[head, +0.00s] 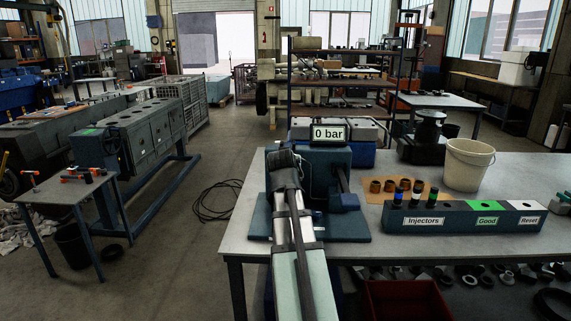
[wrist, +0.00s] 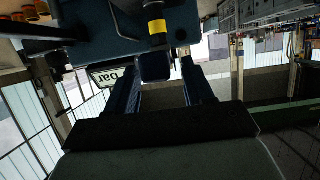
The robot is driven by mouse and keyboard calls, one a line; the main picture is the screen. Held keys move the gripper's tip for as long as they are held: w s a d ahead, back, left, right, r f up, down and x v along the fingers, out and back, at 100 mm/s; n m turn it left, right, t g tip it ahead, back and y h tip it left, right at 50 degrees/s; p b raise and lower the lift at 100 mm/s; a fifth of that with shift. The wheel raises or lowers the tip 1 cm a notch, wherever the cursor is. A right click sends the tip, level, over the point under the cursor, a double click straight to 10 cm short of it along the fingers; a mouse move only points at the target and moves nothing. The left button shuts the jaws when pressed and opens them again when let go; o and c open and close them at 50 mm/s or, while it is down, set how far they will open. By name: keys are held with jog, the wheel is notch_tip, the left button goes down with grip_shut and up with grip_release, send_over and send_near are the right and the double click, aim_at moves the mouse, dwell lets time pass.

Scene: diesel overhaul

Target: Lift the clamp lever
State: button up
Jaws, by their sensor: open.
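The blue injector tester (head: 328,160) stands on the bench under a "0 bar" display (head: 328,133). A dark bar with a blue end block (head: 345,202) is on its right side; I cannot tell for sure whether this is the clamp lever. My gripper (wrist: 162,66) is open, its fingers pointing at the tester in the wrist view. A dark rounded block (wrist: 154,66) shows between the fingertips, with no clear grip on it. A yellow-banded cylinder (wrist: 157,32) shows beyond that block. In the head view my arm covers the left of the tester and hides the fingertips.
On the bench (head: 245,235), the rack (head: 455,220) marked Injectors, Good and Reset holds several injectors. Copper-coloured parts lie on a tan mat (head: 370,197) behind it. A white bucket (head: 467,165) stands further back. A red bin (head: 405,300) is under the bench.

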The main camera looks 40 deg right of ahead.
jog(key=shift+x, duration=0.85)
jog(key=shift+c, duration=0.4)
grip_shut()
